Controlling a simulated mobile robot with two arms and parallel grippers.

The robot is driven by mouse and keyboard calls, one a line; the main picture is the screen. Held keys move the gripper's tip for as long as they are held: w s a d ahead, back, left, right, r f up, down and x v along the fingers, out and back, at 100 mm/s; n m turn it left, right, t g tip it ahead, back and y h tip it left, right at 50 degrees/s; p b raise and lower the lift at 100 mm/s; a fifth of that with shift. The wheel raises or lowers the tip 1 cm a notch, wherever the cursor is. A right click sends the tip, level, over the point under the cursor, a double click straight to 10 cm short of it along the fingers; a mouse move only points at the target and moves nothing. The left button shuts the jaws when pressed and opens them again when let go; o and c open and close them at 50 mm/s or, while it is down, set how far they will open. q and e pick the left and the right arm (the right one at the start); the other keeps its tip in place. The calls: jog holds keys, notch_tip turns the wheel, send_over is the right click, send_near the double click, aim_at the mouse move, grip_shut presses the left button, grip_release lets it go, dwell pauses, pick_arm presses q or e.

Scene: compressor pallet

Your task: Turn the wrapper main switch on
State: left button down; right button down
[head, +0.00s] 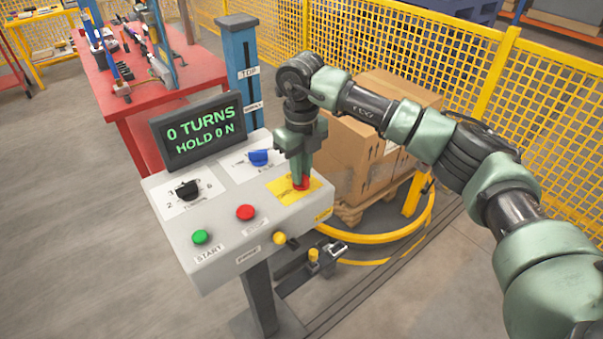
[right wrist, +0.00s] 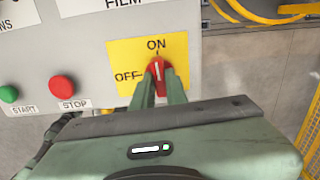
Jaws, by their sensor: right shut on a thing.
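The wrapper main switch (right wrist: 157,74) is a red knob on a yellow plate (right wrist: 125,55) marked ON at the top and OFF at the left. In the right wrist view its white line points up toward ON. In the head view the red switch (head: 302,184) shows under my right gripper (head: 300,172), at the right side of the grey control panel (head: 185,222). My right gripper's fingers (right wrist: 160,90) are closed around the knob from the near side. The fingers hide part of the knob. The display (head: 200,130) is lit and reads 0 TURNS, HOLD 0 N. My left gripper is not in view.
The panel also carries a green START button (head: 200,237), a red STOP button (head: 245,212), a black knob (head: 187,190) and a blue knob (head: 259,157). Boxes (head: 375,150) on a pallet stand behind. Yellow mesh fencing (head: 440,60) runs along the back. A red workbench (head: 190,72) is at upper left.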

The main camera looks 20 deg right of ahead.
jog(key=shift+r+m, duration=0.15)
jog(key=shift+m, duration=0.25)
jog(key=c, duration=1.4)
grip_release()
jog(key=shift+c, duration=0.2)
notch_tip(320, 180, up, 8)
jog(key=shift+f+b, duration=0.15)
jog(key=shift+b, duration=0.9)
jog(key=shift+f, duration=0.1)
